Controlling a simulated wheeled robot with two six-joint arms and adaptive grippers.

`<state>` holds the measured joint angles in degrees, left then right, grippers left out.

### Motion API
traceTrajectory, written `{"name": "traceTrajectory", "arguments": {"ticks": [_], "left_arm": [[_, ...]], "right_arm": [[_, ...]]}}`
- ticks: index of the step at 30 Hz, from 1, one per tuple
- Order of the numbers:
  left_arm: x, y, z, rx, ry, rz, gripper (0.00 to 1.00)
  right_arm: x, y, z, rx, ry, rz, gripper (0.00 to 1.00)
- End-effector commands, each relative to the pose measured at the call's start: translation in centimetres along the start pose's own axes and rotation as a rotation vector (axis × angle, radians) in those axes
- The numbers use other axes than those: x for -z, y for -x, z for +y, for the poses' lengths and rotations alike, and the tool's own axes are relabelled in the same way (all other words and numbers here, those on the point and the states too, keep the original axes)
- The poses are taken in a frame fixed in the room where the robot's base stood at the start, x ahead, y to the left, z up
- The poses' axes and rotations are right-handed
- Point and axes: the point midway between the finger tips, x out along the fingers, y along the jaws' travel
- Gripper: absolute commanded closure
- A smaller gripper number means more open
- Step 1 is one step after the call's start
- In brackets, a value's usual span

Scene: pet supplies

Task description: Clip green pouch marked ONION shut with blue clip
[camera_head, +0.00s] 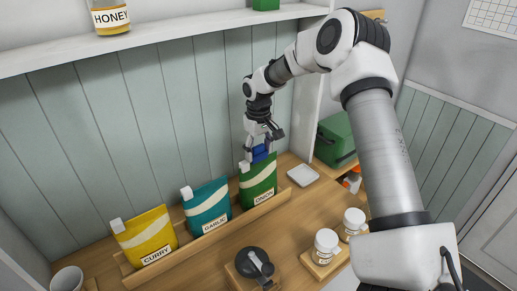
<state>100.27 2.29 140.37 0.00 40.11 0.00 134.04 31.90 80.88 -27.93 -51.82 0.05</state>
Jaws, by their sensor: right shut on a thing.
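The green pouch (259,182) marked ONION stands upright at the right end of a row of pouches in a wooden rack. My right gripper (262,146) points down right above its top edge. It is shut on the blue clip (260,154). The clip sits at the top edge of the green pouch; whether its jaws grip the pouch I cannot tell. The fingers partly cover the clip. My left gripper is not in view.
A teal GARLIC pouch (207,205) and a yellow CURRY pouch (148,238) stand left in the rack (213,236). A white dish (302,175) lies right of it. Jars (326,243) and a dark-lidded item (254,263) stand in front. A shelf (150,38) runs above.

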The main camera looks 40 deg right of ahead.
Motion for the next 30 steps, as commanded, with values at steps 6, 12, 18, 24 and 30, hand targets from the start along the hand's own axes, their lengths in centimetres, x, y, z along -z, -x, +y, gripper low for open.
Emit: {"name": "traceTrajectory", "arguments": {"ticks": [6,12,18,24,30], "left_arm": [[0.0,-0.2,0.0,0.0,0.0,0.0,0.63],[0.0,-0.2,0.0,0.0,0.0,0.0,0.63],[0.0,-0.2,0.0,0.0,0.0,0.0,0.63],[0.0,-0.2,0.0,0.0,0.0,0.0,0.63],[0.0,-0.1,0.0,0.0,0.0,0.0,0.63]], "right_arm": [[0.0,-0.6,0.0,0.0,0.0,-0.001,0.54],[0.0,-0.6,0.0,0.0,0.0,-0.001,0.54],[0.0,-0.6,0.0,0.001,0.0,-0.001,0.09],[0.0,-0.6,0.0,0.0,0.0,-0.001,0.09],[0.0,0.6,0.0,0.0,0.0,0.001,0.09]]}}
